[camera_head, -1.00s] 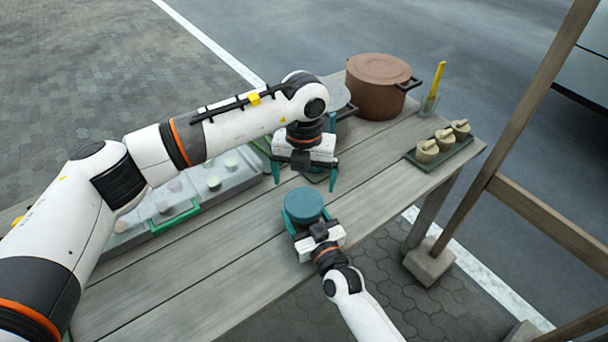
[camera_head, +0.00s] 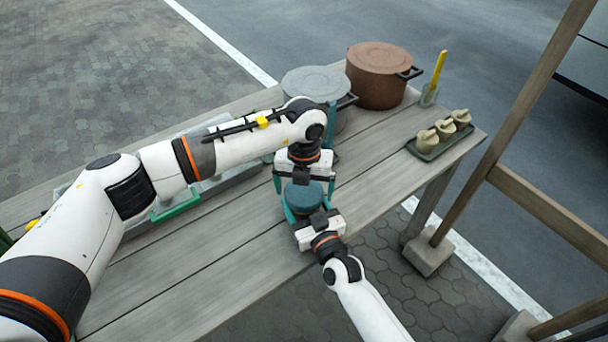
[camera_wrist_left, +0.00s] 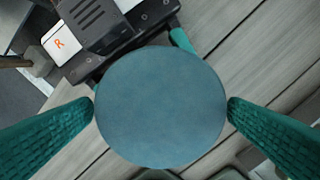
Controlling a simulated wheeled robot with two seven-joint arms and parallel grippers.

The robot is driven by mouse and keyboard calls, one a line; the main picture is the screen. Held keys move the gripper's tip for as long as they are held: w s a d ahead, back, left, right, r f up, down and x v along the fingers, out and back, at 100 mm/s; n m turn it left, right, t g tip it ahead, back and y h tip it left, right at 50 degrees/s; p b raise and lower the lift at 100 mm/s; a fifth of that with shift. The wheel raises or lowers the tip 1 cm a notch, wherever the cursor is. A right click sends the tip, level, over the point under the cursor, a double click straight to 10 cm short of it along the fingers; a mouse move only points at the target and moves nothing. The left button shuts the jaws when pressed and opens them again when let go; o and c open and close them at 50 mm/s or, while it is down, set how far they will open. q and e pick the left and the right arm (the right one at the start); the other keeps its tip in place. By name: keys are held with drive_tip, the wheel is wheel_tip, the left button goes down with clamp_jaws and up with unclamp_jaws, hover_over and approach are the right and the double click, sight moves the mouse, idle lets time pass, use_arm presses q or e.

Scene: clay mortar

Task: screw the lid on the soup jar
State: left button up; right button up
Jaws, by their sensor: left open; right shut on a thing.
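A round blue-teal lid (camera_head: 303,197) sits at the near edge of the wooden table, on top of the jar as far as I can tell; the jar's body is hidden under it. In the left wrist view the lid (camera_wrist_left: 160,107) fills the middle, seen from straight above. My left gripper (camera_head: 305,183) is open above it, with one green finger on each side of the lid (camera_wrist_left: 160,105). My right gripper (camera_head: 306,212) is shut around the jar below the lid from the near side.
A grey lidded pot (camera_head: 318,84) and a brown pot (camera_head: 378,76) stand at the back. A tray (camera_head: 440,146) with several pale jars or buns and a holder with a yellow-handled tool (camera_head: 432,92) are at the right. A green-edged case (camera_head: 177,207) lies left, partly behind my left arm.

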use_arm(q)
drive_tip(key=shift+f, duration=0.5)
drive_tip(key=c, duration=1)
drive_tip(key=m, duration=0.6)
drive_tip(key=shift+m, duration=0.4)
drive_tip(key=m, duration=0.5)
drive_tip(key=o, duration=1)
drive_tip(key=shift+o, duration=0.3)
drive_tip(key=shift+s+d, duration=0.1)
